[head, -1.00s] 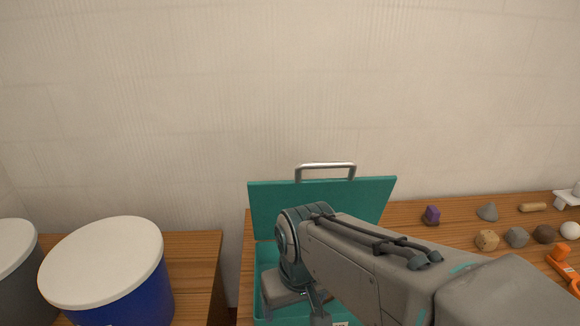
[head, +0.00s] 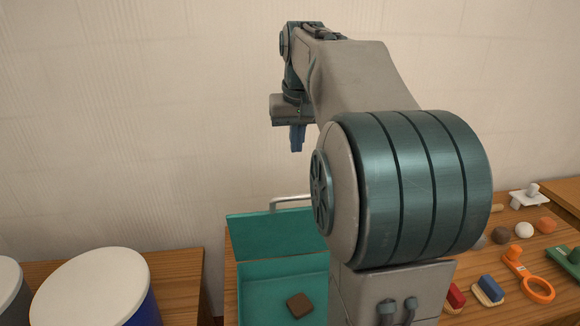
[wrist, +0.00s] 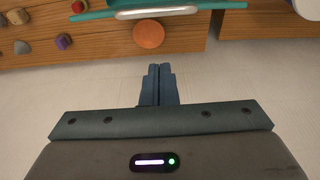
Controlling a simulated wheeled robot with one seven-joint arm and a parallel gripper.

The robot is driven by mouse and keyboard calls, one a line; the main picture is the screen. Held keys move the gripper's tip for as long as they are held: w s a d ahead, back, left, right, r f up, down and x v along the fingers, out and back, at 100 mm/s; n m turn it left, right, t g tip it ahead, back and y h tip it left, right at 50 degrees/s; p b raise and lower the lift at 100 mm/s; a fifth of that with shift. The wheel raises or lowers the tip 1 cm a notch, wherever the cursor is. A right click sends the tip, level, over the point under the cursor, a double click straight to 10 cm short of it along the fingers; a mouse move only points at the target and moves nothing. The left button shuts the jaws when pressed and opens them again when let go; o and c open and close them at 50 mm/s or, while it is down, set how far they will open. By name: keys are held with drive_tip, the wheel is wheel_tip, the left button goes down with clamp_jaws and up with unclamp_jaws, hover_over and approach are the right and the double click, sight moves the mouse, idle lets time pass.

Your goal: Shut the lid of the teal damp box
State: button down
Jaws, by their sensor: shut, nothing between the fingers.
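The teal damp box (head: 258,290) stands on the wooden table with its lid (head: 262,229) raised at the back, leaning near the wall. A silver handle (head: 290,200) is on the lid's top edge. A brown block (head: 300,305) lies inside the box. My gripper (head: 297,147) is shut and empty, pointing down, well above the lid and apart from it. The right part of the box is hidden behind my arm. In the wrist view the fingertips (wrist: 160,68) are together, and the teal lid edge and its handle (wrist: 155,12) show at the top.
White-lidded blue bin (head: 95,290) stands at left. At right on the table are an orange ring tool (head: 527,275), a red block (head: 455,297), a blue-topped brush-like block (head: 489,289), a white ball (head: 524,230) and a green tool (head: 570,262). An orange round thing (wrist: 148,34) shows in the wrist view.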

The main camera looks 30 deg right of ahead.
drive_tip(key=x, duration=0.3)
drive_tip(key=s+x, duration=0.1)
drive_tip(key=x, duration=0.2)
drive_tip(key=s+x, duration=0.1)
drive_tip(key=x, duration=0.2)
drive_tip(key=shift+d+f, duration=0.2)
drive_tip(key=shift+f, duration=0.2)
drive_tip(key=shift+s+f, duration=0.1)
drive_tip(key=shift+f, duration=0.05)
drive_tip(key=shift+s+a+f, duration=0.1)
drive_tip(key=shift+s, duration=0.1)
drive_tip(key=shift+f, duration=0.1)
